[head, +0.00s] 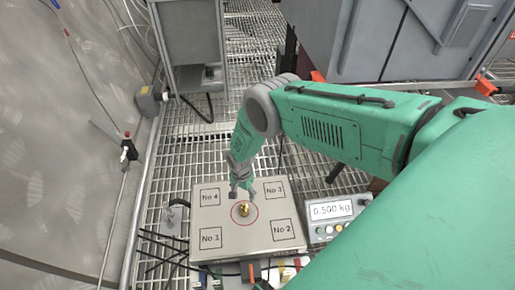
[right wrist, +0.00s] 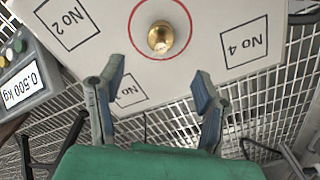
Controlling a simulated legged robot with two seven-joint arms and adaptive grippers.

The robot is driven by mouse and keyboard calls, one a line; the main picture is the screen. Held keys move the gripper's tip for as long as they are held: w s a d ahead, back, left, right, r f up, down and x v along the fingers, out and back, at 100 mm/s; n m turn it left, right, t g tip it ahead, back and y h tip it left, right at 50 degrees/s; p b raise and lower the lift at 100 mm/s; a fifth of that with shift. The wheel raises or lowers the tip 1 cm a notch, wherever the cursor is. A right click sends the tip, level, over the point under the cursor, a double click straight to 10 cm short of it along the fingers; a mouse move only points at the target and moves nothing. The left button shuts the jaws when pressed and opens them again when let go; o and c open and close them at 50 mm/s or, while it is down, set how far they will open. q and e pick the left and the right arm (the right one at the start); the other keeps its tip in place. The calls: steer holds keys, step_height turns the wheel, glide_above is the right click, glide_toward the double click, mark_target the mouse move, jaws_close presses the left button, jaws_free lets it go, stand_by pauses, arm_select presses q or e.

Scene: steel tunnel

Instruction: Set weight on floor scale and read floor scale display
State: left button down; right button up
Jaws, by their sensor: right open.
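A small brass weight (head: 244,209) stands inside the red circle at the middle of the floor scale (head: 218,232). The scale's top has squares marked No 1 to No 4. The scale display (head: 332,210), to the right of the plate, reads 0.500 kg. My right gripper (head: 242,190) is open and empty at the far edge of the plate, just behind the weight. In the right wrist view, the weight (right wrist: 161,37) stands beyond the open fingers (right wrist: 157,100), apart from them. The display (right wrist: 22,88) also shows there, upside down. My left gripper is not in view.
The scale stands on a steel grating floor (head: 190,160). Cables (head: 165,250) lie to its left. A grey cabinet (head: 190,45) stands behind, and a larger grey box (head: 400,35) stands at the back right. A curved wall (head: 50,120) is on the left.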

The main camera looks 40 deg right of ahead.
steer(key=shift+s, duration=0.1)
steer(key=s+a+r+n, duration=0.1)
steer(key=s+r+n, duration=0.6)
steer(key=s, duration=0.8)
steer(key=s+a+r+n, duration=0.2)
steer(key=s+r+n, duration=0.5)
steer(key=s+r, duration=0.5)
steer(key=s, duration=0.2)
steer(key=shift+s+a+r+n+t, duration=0.2)
steer(key=shift+s+r+n+t, duration=0.1)
steer(key=shift+s+r, duration=0.1)
step_height(320, 180, up, 11)
steer(key=p, duration=1)
steer(key=shift+f+p, duration=0.15)
steer(key=shift+p, duration=0.25)
steer(key=shift+a, duration=0.1)
steer(key=shift+c, duration=0.4)
